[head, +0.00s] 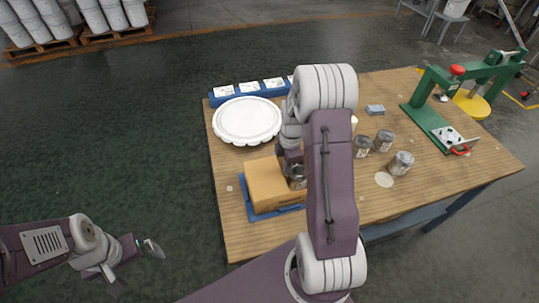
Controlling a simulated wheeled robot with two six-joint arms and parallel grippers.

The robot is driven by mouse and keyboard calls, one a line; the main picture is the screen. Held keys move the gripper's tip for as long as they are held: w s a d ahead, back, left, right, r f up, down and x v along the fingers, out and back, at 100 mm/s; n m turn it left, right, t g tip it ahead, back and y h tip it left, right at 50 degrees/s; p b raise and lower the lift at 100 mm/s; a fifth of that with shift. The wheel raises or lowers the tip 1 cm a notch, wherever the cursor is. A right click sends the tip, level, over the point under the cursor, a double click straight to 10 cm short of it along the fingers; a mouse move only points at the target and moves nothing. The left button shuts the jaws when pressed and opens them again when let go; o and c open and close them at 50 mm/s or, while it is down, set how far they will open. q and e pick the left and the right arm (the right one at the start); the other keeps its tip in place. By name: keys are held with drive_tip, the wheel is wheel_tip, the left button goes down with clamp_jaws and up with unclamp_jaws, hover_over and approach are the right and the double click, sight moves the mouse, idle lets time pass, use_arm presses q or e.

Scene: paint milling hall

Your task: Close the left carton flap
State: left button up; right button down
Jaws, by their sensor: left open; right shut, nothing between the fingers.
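The brown carton (262,187) sits on a blue mat or tray (252,213) near the table's front left corner. Its visible left top surface looks flat and covered; I cannot tell where one flap ends and another begins. My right gripper (297,178) is shut and empty at the carton's right part, pointing down. My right arm hides the carton's right side, and I cannot tell whether the fingers touch it. My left gripper (135,268) is open and empty, off the table to the left, well apart from the carton.
A white scalloped lid (246,120) lies behind the carton, with a blue card strip (249,90) beyond it. Several metal-and-glass jars (383,141) stand right of my arm. A green lever press (437,110) stands at the far right.

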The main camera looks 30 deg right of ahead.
idle(0.4)
drive_tip(key=shift+r+p, duration=0.85)
